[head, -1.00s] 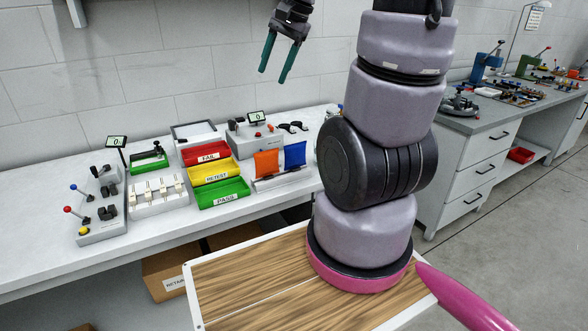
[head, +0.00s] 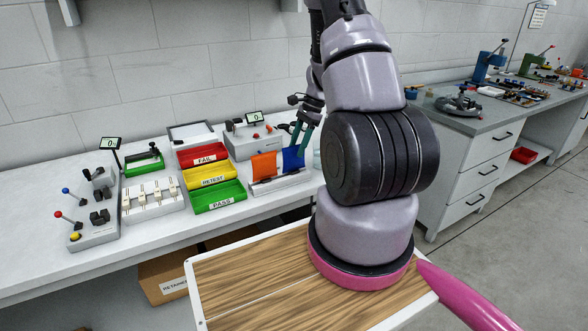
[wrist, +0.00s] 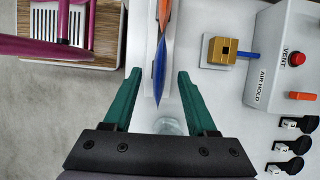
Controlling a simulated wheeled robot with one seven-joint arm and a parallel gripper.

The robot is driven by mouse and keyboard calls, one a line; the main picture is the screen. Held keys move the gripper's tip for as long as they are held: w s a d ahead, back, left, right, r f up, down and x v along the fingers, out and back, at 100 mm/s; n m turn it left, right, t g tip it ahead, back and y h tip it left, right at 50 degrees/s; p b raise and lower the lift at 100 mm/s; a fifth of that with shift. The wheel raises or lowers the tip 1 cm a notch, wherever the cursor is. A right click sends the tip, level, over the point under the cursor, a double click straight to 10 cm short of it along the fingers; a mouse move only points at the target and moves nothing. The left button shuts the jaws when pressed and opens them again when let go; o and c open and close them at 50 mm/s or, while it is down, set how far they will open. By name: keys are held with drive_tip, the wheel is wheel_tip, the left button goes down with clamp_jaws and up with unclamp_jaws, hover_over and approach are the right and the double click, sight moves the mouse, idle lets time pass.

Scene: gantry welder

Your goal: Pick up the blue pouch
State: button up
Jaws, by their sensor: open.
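The blue pouch (head: 293,158) stands upright at the right end of a white holder (head: 280,182) on the bench, beside an orange pouch (head: 263,165). In the wrist view the blue pouch (wrist: 159,72) shows as a thin edge between the fingertips. My gripper (head: 299,135) is at the blue pouch from above in the head view, its green fingers partly overlapping it. In the wrist view my gripper (wrist: 158,75) is open, with one finger on each side of the pouch and a gap on both sides.
A grey box with a red button (wrist: 295,60) and a brass block (wrist: 222,50) lie right of the fingers in the wrist view. Red, yellow and green bins (head: 218,196) stand left of the pouches. A clear, rounded object (wrist: 170,126) is near the gripper's palm.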

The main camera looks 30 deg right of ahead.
sight(288, 171)
drive_tip(key=x, duration=0.6)
drive_tip(key=shift+a+f, duration=0.15)
drive_tip(key=shift+f, duration=0.15)
clamp_jaws()
